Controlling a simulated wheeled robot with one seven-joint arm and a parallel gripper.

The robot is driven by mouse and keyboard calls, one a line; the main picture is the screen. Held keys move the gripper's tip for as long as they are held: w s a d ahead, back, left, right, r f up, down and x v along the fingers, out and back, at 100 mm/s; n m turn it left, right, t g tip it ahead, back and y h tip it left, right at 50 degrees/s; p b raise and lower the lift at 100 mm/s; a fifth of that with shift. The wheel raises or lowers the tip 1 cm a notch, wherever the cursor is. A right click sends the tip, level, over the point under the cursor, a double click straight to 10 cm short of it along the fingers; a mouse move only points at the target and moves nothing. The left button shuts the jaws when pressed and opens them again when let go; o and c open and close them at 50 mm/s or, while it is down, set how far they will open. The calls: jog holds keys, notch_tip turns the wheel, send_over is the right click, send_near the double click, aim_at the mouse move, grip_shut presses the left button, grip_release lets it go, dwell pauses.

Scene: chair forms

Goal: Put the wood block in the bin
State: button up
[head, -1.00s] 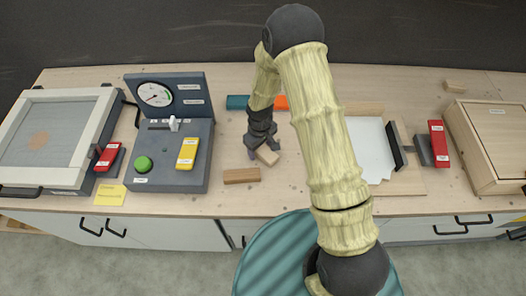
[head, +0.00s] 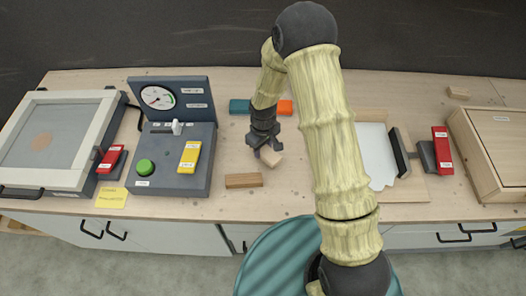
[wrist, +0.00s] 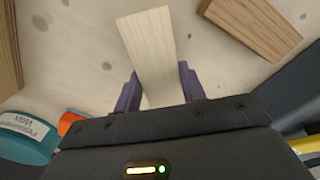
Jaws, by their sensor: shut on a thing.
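A pale wood block (head: 272,159) is between the fingers of my gripper (head: 266,150), near the middle of the workbench. In the wrist view the block (wrist: 148,40) sticks out beyond the fingers of my gripper (wrist: 160,92), which are shut on its sides. I cannot tell whether the block touches the bench or hangs just above it. A darker brown wood block (head: 243,180) lies just in front and to the left, apart from the gripper; it also shows in the wrist view (wrist: 255,25). I cannot make out a bin for certain.
A grey control box (head: 170,175) with a gauge, green button and yellow switch stands to the left. Teal (head: 239,106) and orange (head: 285,107) items lie behind the gripper. A white sheet (head: 374,150) and a wooden box (head: 495,150) are to the right.

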aim_at(263, 149)
notch_tip(263, 149, up, 8)
jog(key=shift+f+b, duration=0.2)
jog(key=shift+b, duration=0.25)
